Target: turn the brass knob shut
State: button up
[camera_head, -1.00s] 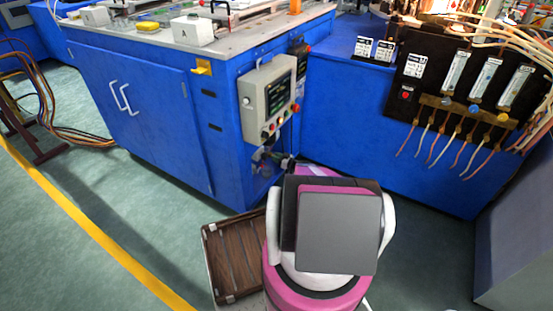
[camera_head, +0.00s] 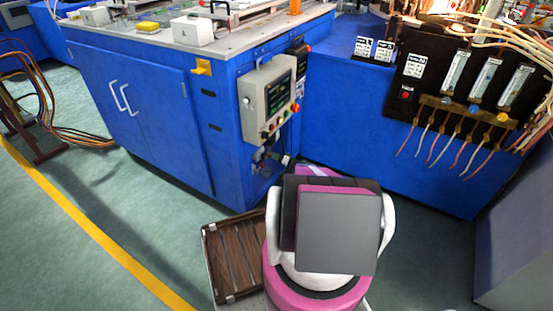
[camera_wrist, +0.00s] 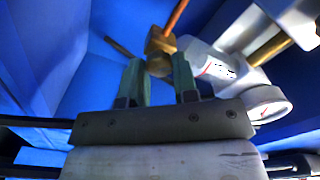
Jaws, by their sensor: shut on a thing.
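The brass knob (camera_wrist: 159,48) shows in the wrist view, a squarish brass piece with a copper-coloured rod rising from it. My gripper (camera_wrist: 158,66) has its two greenish fingers on either side of the knob, and it is shut on it. The fingertips cover part of the knob's sides. In the head view my own body hides the gripper, and I cannot make out the knob there.
White gauges (camera_wrist: 268,103) with a white body and a brass pipe stand close right of my fingers. A blue cabinet (camera_head: 150,125) carries a grey control panel (camera_head: 267,98). A brown slatted crate (camera_head: 232,255) lies on the floor beside my base. Open floor is left.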

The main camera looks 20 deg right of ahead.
jog(key=m, duration=0.3)
jog(key=shift+m, duration=0.4)
jog(key=shift+d+m, duration=0.1)
jog(key=shift+m, duration=1.7)
jog(key=shift+f, duration=0.1)
jog(key=o, duration=0.9)
jog(key=v, duration=1)
jog(key=shift+s+d, duration=0.25)
jog(key=shift+s, duration=0.05)
